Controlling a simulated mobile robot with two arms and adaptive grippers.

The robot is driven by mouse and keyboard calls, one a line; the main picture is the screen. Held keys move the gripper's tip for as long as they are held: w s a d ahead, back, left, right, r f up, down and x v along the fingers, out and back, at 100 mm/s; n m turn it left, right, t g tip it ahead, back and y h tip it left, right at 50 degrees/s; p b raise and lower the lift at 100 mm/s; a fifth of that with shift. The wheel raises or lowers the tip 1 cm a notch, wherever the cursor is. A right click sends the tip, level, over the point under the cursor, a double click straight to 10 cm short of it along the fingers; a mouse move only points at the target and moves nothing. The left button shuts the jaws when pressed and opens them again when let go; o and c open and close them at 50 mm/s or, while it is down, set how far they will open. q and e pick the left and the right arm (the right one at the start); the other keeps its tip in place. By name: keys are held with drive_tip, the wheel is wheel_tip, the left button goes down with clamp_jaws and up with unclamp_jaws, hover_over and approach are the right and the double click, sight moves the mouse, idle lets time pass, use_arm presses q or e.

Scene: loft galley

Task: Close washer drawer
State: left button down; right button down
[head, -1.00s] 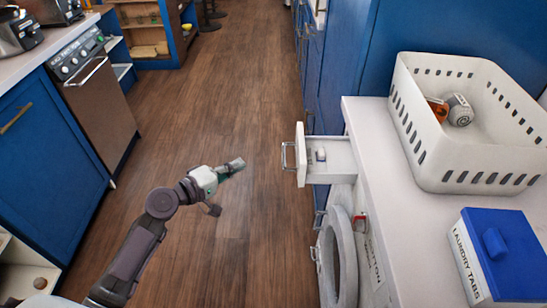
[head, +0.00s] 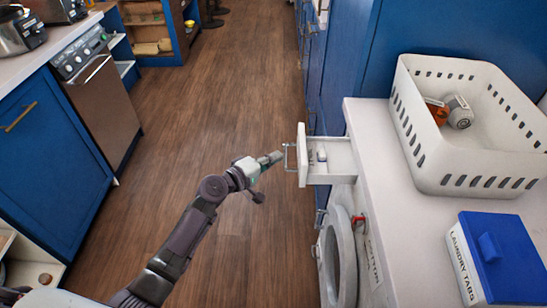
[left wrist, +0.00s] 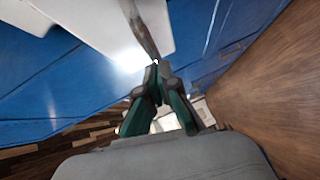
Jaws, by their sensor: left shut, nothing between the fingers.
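The white washer drawer (head: 331,158) stands pulled out above the round washer door (head: 340,262) in the head view. Its front panel (head: 302,155) faces left and carries a metal handle (head: 288,157). A small white item lies inside the drawer. My left gripper (head: 276,157) is shut and empty, its tips right beside the handle; I cannot tell whether they touch it. In the left wrist view the fingertips (left wrist: 156,64) are together, close to a grey metal bar and a white panel (left wrist: 95,25). My right gripper is not in view.
A white basket (head: 470,165) and a blue-lidded laundry tabs box (head: 495,260) stand on the white counter (head: 390,200). The washer door stands open below the drawer. Blue cabinets and an oven line the left. The wooden floor (head: 215,110) between is clear.

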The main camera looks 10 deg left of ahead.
sight(329, 161)
use_arm(q)
drive_tip(key=w+d, duration=0.1)
drive_tip(key=d, duration=0.4)
drive_tip(key=w+d, duration=0.1)
drive_tip(key=d, duration=0.4)
drive_tip(key=w+d, duration=0.1)
drive_tip(key=d, duration=0.3)
drive_tip(key=shift+d, duration=0.4)
drive_tip(key=shift+d+r, duration=0.1)
drive_tip(key=shift+d, duration=0.05)
drive_tip(key=shift+s+d, duration=0.1)
drive_tip(key=shift+r, duration=0.1)
